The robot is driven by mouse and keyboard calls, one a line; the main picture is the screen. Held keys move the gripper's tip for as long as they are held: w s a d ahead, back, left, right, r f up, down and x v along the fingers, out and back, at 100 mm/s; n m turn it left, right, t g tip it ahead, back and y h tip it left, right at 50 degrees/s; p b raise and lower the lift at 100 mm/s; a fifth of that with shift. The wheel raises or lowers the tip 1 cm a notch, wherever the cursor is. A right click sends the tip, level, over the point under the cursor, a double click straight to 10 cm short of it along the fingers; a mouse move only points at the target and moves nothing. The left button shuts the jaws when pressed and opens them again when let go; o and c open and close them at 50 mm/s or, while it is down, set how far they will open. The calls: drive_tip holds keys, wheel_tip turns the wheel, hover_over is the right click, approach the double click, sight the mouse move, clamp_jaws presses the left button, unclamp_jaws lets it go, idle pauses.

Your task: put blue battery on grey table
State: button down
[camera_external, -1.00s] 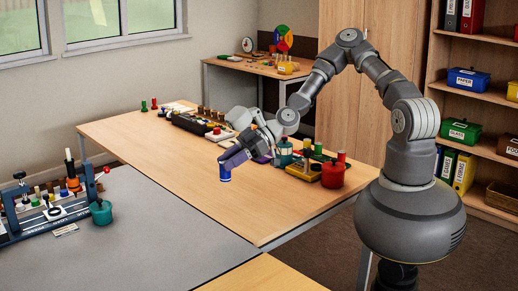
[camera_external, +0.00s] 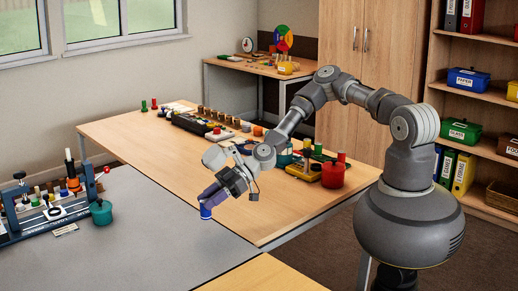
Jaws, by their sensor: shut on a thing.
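My gripper (camera_external: 211,196) is shut on the blue battery (camera_external: 206,212), a small blue cylinder with a pale band near its top. The battery hangs upright below the fingers. In the picture it lies close to the seam between the wooden table and the grey table (camera_external: 150,230). I cannot tell whether it touches a surface. The fingers hide its upper part. The grey table spreads across the lower left, with a broad bare top.
A blue rack (camera_external: 45,208) with several pegs and a green pot (camera_external: 101,212) stand on the grey table's left. The wooden table (camera_external: 140,140) adjoins it, with a red pot (camera_external: 333,174) and several sorting pieces along its far side. The grey table's middle is clear.

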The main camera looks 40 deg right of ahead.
drive_tip(key=w+a+b, duration=0.1)
drive_tip(key=w+a, duration=0.3)
drive_tip(key=w, duration=0.1)
drive_tip(key=w+a+f+b, duration=0.1)
drive_tip(key=w+a, duration=0.1)
drive_tip(key=shift+w+a+b, duration=0.2)
drive_tip(key=shift+a+b, duration=0.15)
drive_tip(key=shift+w+f, duration=0.1)
drive_tip(key=shift+f, duration=0.15)
drive_tip(key=shift+f+b, duration=0.85)
drive_tip(key=shift+f, duration=0.6)
drive_tip(key=shift+f, duration=0.1)
drive_tip(key=shift+f, duration=0.1)
drive_tip(key=c, duration=0.8)
unclamp_jaws()
drive_tip(key=shift+o, duration=0.2)
